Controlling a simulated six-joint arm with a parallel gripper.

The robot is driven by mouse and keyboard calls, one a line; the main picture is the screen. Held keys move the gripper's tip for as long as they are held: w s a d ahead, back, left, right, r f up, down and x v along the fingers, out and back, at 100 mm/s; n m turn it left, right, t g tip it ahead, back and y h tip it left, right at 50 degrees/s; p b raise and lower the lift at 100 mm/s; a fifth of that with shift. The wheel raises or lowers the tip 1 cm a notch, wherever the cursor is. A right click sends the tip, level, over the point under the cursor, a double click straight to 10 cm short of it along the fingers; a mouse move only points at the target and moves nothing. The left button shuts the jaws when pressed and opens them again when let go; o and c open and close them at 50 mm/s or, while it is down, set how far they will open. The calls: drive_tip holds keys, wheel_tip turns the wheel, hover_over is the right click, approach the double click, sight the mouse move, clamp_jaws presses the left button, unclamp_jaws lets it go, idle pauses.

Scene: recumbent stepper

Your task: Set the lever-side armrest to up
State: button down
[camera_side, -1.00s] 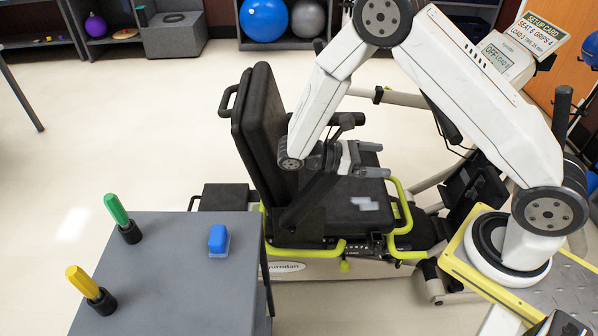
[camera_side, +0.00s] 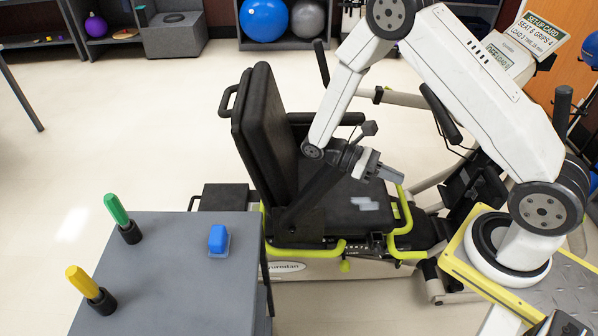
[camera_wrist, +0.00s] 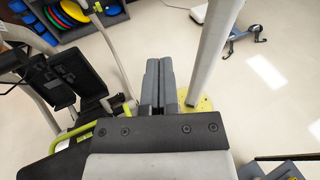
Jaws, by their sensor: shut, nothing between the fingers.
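The recumbent stepper's black seat (camera_side: 335,205) stands in the middle of the side view, with its tall backrest (camera_side: 262,150) on the left. The near armrest, on the side of the lime lever knob (camera_side: 345,266), appears as a dark bar (camera_side: 312,197) slanting from the backrest's base up to the right; its upper end is partly hidden by my gripper. The far armrest (camera_side: 325,118) lies about level. My gripper (camera_side: 385,172) is shut and empty, above the seat, pointing right. Its closed fingers also show in the wrist view (camera_wrist: 160,82). Contact with the near armrest cannot be told.
A grey table (camera_side: 175,275) at front left holds a green-handled tool (camera_side: 116,210), a yellow-handled tool (camera_side: 83,283) and a blue block (camera_side: 218,239). Handlebars (camera_side: 440,112) and a console (camera_side: 508,58) stand to the right. The floor at left is clear.

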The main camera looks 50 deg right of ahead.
wheel_tip(320, 180, down, 6)
drive_tip(key=m+t+y, duration=0.6)
drive_tip(key=m+y, duration=0.8)
drive_tip(key=y, duration=0.4)
drive_tip(key=w+d+f+m+t+h, duration=0.1)
drive_tip(key=w+d+f+m+t, duration=0.1)
drive_tip(key=d+m+t, duration=0.5)
drive_tip(key=w+d+f+m+t+h, duration=0.1)
drive_tip(key=w+d+f+m+t, duration=0.1)
drive_tip(key=d+m+t, duration=0.5)
drive_tip(key=f+m+t, duration=0.1)
drive_tip(key=m+t, duration=0.2)
drive_tip(key=t, duration=0.2)
drive_tip(key=shift+w+d+f+m+t, duration=0.15)
drive_tip(key=shift+d+f+m+t, duration=0.15)
drive_tip(key=shift+f+m, duration=0.1)
drive_tip(key=shift+w+a, duration=0.1)
drive_tip(key=shift+a, duration=0.05)
drive_tip(key=w+a, duration=0.9)
drive_tip(key=shift+f, duration=0.25)
